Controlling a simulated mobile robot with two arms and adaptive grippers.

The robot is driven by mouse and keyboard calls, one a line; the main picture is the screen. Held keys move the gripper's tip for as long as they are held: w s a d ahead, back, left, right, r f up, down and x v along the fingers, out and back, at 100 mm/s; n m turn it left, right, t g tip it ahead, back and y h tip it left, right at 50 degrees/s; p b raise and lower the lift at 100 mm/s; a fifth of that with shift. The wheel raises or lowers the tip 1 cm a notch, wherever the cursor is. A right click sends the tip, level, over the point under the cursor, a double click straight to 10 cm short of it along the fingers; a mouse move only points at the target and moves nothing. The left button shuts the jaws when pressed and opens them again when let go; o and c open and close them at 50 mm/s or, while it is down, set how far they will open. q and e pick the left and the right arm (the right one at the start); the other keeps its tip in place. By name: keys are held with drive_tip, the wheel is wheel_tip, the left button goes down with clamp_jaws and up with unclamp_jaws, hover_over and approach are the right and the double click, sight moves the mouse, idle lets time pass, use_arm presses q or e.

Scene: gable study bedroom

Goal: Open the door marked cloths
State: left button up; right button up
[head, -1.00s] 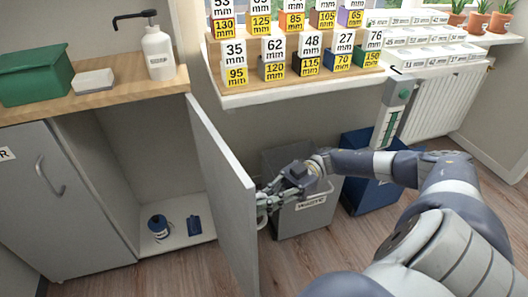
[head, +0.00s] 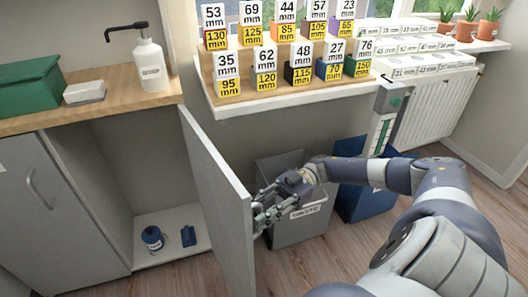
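A grey cabinet door (head: 220,200) stands swung out from an open compartment (head: 150,165) under the wooden counter. My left gripper is not in view.
A shut door (head: 55,205) with a handle is at left. A grey bin (head: 300,228) and a blue bin (head: 362,203) stand close behind my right arm.

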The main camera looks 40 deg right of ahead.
drive_tip(key=d, duration=1.2)
drive_tip(key=shift+s, duration=0.25)
idle(0.3)
